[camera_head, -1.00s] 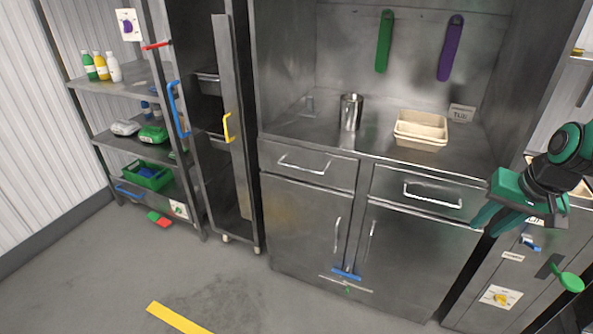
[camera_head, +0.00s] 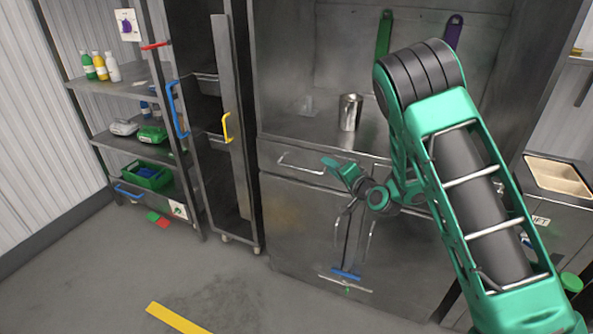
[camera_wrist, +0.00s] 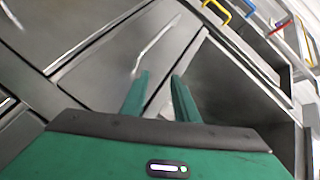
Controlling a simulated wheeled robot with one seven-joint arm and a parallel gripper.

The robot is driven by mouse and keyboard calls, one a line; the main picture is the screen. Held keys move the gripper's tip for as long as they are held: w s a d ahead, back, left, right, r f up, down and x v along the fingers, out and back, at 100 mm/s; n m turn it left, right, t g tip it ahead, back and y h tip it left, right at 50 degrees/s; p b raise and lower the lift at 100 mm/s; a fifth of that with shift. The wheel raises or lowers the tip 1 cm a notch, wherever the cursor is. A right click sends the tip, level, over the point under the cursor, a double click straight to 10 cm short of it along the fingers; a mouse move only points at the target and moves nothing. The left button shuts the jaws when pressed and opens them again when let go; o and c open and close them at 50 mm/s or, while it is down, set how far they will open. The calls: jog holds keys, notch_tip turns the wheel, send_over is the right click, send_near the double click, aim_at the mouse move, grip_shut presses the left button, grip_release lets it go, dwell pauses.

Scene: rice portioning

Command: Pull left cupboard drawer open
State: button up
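The left cupboard drawer (camera_head: 275,151) is closed under the steel worktop, with a silver bar handle (camera_head: 300,164) on its front. In the wrist view, a steel front (camera_wrist: 110,60) with a slanted bar handle (camera_wrist: 157,43) lies ahead of the fingers, apparently this drawer. My gripper (camera_head: 335,166) is in front of the drawer's right part, just right of the handle. In the wrist view my gripper (camera_wrist: 160,78) has its two green fingers spread with nothing between them. The handle appears beyond the fingertips, not between them. My arm hides most of the right drawer.
A tall open cabinet with a yellow handle (camera_head: 227,128) stands left of the cupboard. Cupboard doors (camera_head: 300,225) with vertical handles are below the drawer. A metal cup (camera_head: 349,112) stands on the worktop. The floor (camera_head: 120,270) in front is mostly clear.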

aim_at(302, 172)
jog(key=shift+s+a+f+m+t, duration=0.85)
jog(key=shift+a+f+m+t, duration=1.45)
jog(key=shift+a+f, duration=1.3)
jog(key=shift+x, duration=5.15)
jog(key=shift+g+y, duration=0.3)
jog(key=shift+y, duration=0.1)
